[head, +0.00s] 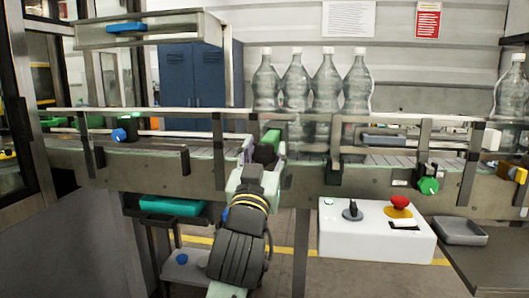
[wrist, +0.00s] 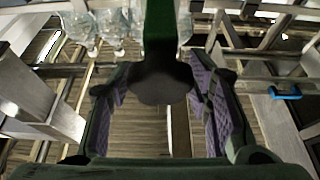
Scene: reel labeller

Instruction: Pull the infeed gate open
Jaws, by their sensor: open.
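My gripper (head: 258,150) is at the front rail of the conveyor, left of the bottles. In the wrist view its two fingers with purple pads (wrist: 165,105) are spread apart. A green bar with a dark rounded end (wrist: 163,80) reaches in from the top between them; it looks like the infeed gate's handle, but I cannot be sure. Narrow gaps show on both sides of it, so it does not look gripped. The gate panel itself cannot be clearly made out.
Several clear bottles (head: 310,85) stand on the conveyor just right of my gripper. A white control box (head: 375,232) with a red button and a grey tray (head: 460,231) are at lower right. Metal rails and posts (head: 218,150) border the conveyor closely.

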